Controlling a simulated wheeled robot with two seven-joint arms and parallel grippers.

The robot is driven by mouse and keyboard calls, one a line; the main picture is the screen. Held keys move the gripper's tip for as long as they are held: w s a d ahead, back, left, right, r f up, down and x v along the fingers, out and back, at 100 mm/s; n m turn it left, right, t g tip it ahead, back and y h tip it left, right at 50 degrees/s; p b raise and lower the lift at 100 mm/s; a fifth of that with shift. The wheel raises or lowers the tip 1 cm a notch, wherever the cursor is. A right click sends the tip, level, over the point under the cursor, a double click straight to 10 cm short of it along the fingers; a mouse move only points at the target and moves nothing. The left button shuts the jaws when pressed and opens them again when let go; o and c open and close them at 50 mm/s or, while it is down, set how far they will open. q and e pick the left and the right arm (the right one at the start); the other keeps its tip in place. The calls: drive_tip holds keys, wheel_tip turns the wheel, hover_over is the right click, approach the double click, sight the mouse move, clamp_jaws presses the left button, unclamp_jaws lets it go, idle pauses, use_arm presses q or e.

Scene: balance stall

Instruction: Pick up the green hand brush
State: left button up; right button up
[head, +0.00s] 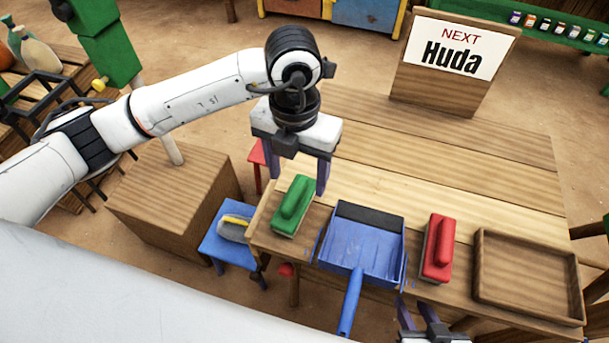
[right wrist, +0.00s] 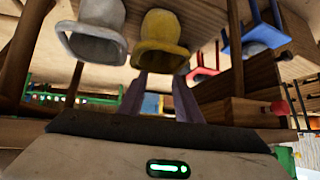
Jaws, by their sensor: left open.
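The green hand brush (head: 293,205) lies on the near left part of the wooden table, its raised handle running lengthwise. My left gripper (head: 299,178) is open, pointing down just beyond and above the brush's far end, with nothing visible between its fingers. I cannot tell whether a finger touches the brush. My right gripper (head: 420,308) is at the table's near edge, low in the head view, partly cut off. In the right wrist view its two fingers (right wrist: 160,98) stand apart with nothing held between them.
A blue dustpan (head: 362,245) lies right of the green brush, then a red brush (head: 438,248) and a wooden tray (head: 528,273). A sign reading "Huda" (head: 455,62) stands at the back. A blue stool (head: 226,246) holds a yellow-and-grey item. The table's middle is clear.

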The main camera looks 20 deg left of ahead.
sight(297, 193)
use_arm(q)
wheel_tip(297, 193, down, 4)
drive_tip(key=shift+s+a+r, duration=0.1)
drive_tip(key=shift+s+r, duration=0.05)
drive_tip(key=shift+r, duration=0.05)
drive_tip(key=shift+s+f, duration=0.1)
drive_tip(key=shift+f, duration=0.5)
drive_tip(key=f, duration=0.4)
drive_tip(key=shift+a+f+p, duration=0.2)
drive_tip(key=shift+p, duration=0.2)
drive_tip(key=shift+f, duration=0.35)
use_arm(e)
drive_tip(key=shift+s, duration=0.8)
drive_tip(key=shift+f, duration=0.1)
use_arm(q)
drive_tip(key=c, duration=1.1)
drive_tip(key=shift+c, duration=0.6)
use_arm(e)
drive_tip(key=shift+s+d+f, duration=0.1)
drive_tip(key=shift+s, duration=0.1)
